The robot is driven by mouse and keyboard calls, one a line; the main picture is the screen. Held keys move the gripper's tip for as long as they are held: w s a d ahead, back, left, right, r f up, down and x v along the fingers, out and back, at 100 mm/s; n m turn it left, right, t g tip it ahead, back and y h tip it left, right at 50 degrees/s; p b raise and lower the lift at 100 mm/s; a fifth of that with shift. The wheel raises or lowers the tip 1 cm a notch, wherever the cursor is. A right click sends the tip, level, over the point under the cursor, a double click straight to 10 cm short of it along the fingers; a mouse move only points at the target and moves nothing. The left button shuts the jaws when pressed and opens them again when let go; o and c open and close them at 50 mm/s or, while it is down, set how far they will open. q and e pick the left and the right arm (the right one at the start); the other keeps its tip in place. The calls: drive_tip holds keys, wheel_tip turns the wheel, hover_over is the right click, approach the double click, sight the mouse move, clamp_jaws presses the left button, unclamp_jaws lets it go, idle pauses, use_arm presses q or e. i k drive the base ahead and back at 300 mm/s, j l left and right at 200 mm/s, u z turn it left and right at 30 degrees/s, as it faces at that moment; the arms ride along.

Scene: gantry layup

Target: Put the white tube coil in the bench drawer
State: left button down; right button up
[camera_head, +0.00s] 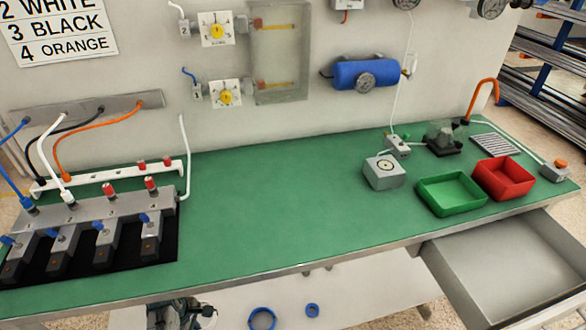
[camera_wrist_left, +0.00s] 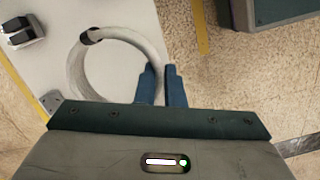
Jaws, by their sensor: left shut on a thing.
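The white tube coil (camera_wrist_left: 76,72) is a pale ring with a black band at its upper left in the left wrist view. My left gripper (camera_wrist_left: 161,84) has its blue fingers shut on the right side of the coil's ring, with a white surface behind it. I cannot make out the coil in the head view. The bench drawer (camera_head: 500,268) is pulled open under the right end of the green bench, and the visible part of its inside is empty. My right gripper is in neither view.
The green bench top (camera_head: 270,205) is clear in the middle. A green tray (camera_head: 452,207) and a red tray (camera_head: 503,192) stand above the drawer. Blue rings (camera_head: 262,319) lie on the white lower shelf (camera_head: 350,300). A valve manifold (camera_head: 95,225) fills the bench's left end.

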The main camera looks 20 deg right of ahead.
sight(507, 271)
drive_tip(key=k+l, duration=0.15)
drive_tip(key=l, duration=0.2)
drive_tip(key=k+l, duration=0.15)
drive_tip(key=l, duration=0.25)
drive_tip(key=k+l, duration=0.2)
drive_tip(key=l, duration=0.15)
drive_tip(key=k+l, duration=0.15)
drive_tip(key=l, duration=0.25)
drive_tip(key=k+l, duration=0.15)
drive_tip(key=l, duration=0.2)
drive_tip(key=k+l, duration=0.15)
drive_tip(key=l, duration=0.2)
